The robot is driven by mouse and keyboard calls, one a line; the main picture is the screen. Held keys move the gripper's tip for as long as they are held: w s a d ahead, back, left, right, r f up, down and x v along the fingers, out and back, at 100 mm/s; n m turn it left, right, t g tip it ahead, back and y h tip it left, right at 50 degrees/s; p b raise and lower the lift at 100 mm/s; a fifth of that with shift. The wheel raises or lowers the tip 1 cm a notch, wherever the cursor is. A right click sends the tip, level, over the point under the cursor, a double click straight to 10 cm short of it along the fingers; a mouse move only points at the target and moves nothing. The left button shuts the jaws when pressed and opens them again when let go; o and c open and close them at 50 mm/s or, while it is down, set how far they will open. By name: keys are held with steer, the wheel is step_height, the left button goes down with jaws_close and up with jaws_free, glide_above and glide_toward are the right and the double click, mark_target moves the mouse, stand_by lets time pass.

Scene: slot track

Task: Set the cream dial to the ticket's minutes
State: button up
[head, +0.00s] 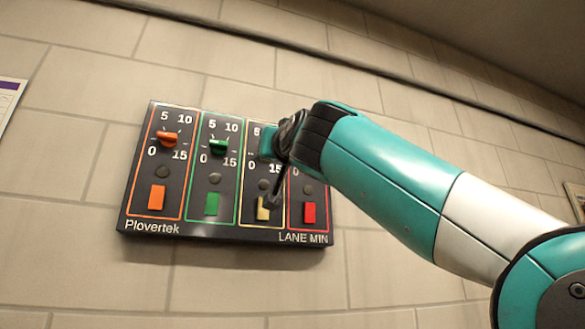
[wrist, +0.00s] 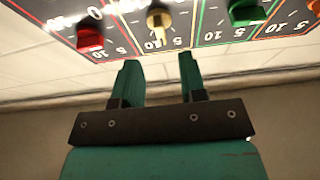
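The cream dial (wrist: 158,20) sits on the dark panel, and the wrist view shows it upside down. Its bar points towards the picture's bottom, roughly between the 5 and 10 marks; the exact reading is unclear. My gripper (wrist: 159,60) is open, its two teal fingers apart with nothing between them. The fingertips are short of the dial, which appears beyond the gap between them. In the head view my gripper covers the cream dial; only the cream button (head: 263,213) below shows partly. No readable ticket is in view.
The panel (head: 185,228) is on a tiled wall. The orange dial (head: 167,138) and green dial (head: 218,146) are left of the cream column. The red dial (wrist: 90,38) is its other neighbour. A purple-topped paper (head: 9,95) is cut off at the left edge.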

steer(key=b+v, duration=0.6)
steer(key=v, duration=0.4)
steer(key=shift+s+f+b, duration=0.2)
steer(key=shift+s+b, duration=0.1)
steer(key=shift+b, duration=0.1)
steer(key=shift+d, duration=0.1)
